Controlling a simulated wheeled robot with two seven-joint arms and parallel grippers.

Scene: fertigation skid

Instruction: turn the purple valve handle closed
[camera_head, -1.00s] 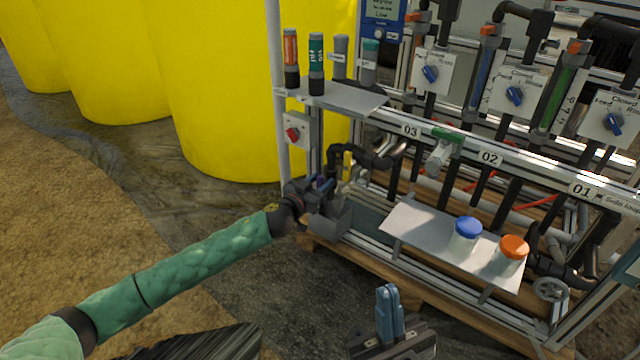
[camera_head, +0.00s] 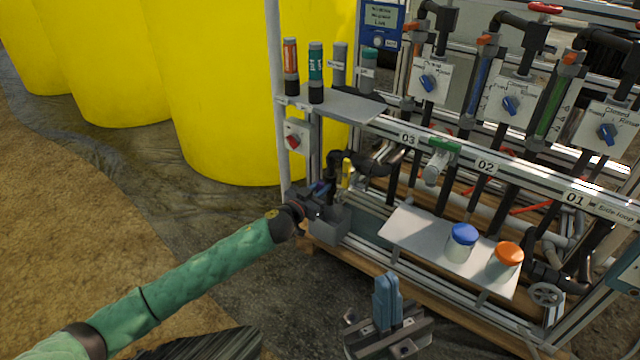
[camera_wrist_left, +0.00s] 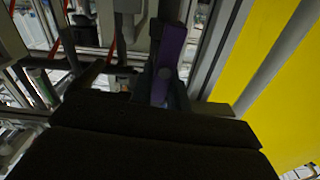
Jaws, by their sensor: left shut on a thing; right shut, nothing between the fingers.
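The purple valve handle (camera_head: 318,187) is a small spot at the low left end of the skid in the head view, mostly hidden by my left gripper. In the left wrist view the purple handle (camera_wrist_left: 171,48) stands as an upright strip with a round boss at its lower end. My left gripper (camera_head: 326,190) is shut on the handle; its dark body fills the lower part of the wrist view and hides the fingertip contact. My right gripper (camera_head: 388,290), with blue fingers, is shut and empty in front of the skid, clear of it.
A grey box (camera_head: 330,225) sits just below the left gripper. Black pipes (camera_head: 352,160) run close behind it. A shelf (camera_head: 410,228) carries blue-lidded (camera_head: 462,240) and orange-lidded (camera_head: 505,258) jars. A yellow tank (camera_head: 235,110) stands behind left. Ground left of the skid is open.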

